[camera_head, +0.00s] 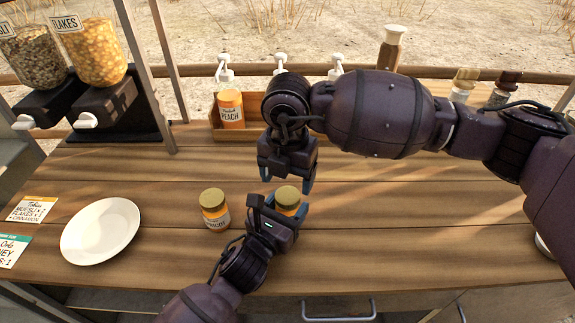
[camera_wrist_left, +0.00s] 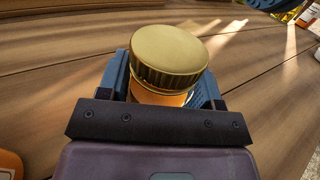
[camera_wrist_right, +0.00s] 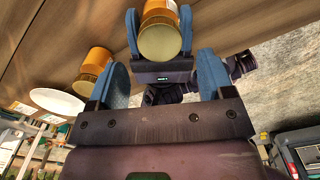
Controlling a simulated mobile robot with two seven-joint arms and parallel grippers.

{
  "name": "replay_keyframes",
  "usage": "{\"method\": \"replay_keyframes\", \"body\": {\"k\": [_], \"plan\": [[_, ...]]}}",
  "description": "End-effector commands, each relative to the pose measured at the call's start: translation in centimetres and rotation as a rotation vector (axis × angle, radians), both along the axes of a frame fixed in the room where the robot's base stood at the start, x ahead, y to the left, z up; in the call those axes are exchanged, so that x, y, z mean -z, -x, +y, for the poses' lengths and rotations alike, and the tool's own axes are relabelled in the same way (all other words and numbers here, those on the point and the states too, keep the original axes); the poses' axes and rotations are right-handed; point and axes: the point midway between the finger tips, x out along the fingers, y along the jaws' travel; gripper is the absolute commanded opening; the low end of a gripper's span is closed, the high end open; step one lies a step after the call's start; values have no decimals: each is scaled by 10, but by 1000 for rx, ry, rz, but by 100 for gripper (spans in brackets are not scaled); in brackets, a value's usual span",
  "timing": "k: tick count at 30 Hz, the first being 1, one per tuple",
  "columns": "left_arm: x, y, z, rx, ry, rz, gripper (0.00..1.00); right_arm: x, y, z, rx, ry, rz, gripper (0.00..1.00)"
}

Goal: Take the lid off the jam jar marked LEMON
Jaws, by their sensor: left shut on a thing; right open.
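A jam jar (camera_head: 287,207) with a gold lid (camera_head: 287,195) stands on the wooden counter, its label not readable in any view. My left gripper (camera_head: 284,213) is shut around the jar's body; in the left wrist view the gold lid (camera_wrist_left: 168,52) sits on the jar above the blue fingers. My right gripper (camera_head: 287,183) is open and empty, pointing down above and just behind the jar. In the right wrist view the lid (camera_wrist_right: 160,42) shows beyond the gap between its fingers, apart from them.
A second gold-lidded jar (camera_head: 215,209), its label partly reading apricot, stands just left of the held jar. A peach jar (camera_head: 231,110) stands in a wooden box (camera_head: 246,134) behind. A white plate (camera_head: 100,231) and cereal dispensers (camera_head: 92,52) are at left.

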Motion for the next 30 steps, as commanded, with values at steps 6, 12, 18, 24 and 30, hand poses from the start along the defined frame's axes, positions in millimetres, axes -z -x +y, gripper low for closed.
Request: {"method": "replay_keyframes", "body": {"k": [6,12,18,24,30], "plan": [[0,0,0,0,0,1,0,29,0,0,-1,0,2,74],[0,0,0,0,0,1,0,42,0,0,-1,-1,0,74],[0,0,0,0,0,1,0,44,0,0,-2,-1,0,74],[0,0,0,0,0,1,0,44,0,0,-2,-1,0,62],[0,0,0,0,0,1,0,43,0,0,-2,-1,0,32]]}}
